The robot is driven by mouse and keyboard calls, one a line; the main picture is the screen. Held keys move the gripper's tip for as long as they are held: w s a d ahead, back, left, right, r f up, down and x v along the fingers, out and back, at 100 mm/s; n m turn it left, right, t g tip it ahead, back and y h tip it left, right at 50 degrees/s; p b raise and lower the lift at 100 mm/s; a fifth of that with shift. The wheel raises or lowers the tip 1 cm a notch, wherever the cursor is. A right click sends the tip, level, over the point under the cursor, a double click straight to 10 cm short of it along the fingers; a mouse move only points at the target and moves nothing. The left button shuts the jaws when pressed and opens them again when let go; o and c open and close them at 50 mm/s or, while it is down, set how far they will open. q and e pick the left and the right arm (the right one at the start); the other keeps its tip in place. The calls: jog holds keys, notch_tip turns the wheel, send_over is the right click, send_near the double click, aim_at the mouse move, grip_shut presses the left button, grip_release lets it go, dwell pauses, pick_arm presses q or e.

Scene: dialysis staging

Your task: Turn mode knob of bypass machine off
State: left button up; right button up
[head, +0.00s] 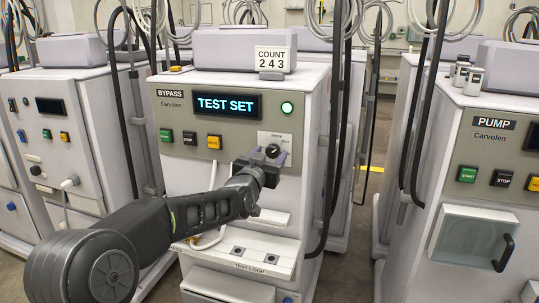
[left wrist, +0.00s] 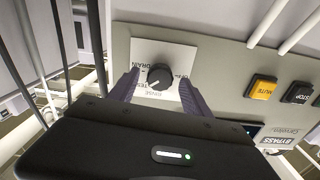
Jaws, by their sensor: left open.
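The bypass machine (head: 240,160) stands in the middle of the head view, with a lit display (head: 228,105) reading "TEST SET" and a green lamp beside it. Its black mode knob (head: 272,151) sits on a white label plate on the front panel. In the left wrist view the knob (left wrist: 160,77) shows between my gripper's fingers, its plate marked with words including "DRAIN" and "TEST". My left gripper (head: 262,165) is open, one finger on each side of the knob; I cannot tell whether they touch it. My right gripper is not in view.
Start, stop and mute buttons (head: 214,142) are left of the knob. A pump machine (head: 470,150) stands at the right and another machine (head: 55,130) at the left. Cables and tubes hang between them. A count card (head: 272,59) reads 243.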

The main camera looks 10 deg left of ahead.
pick_arm(q)
grip_shut()
dwell(0.7)
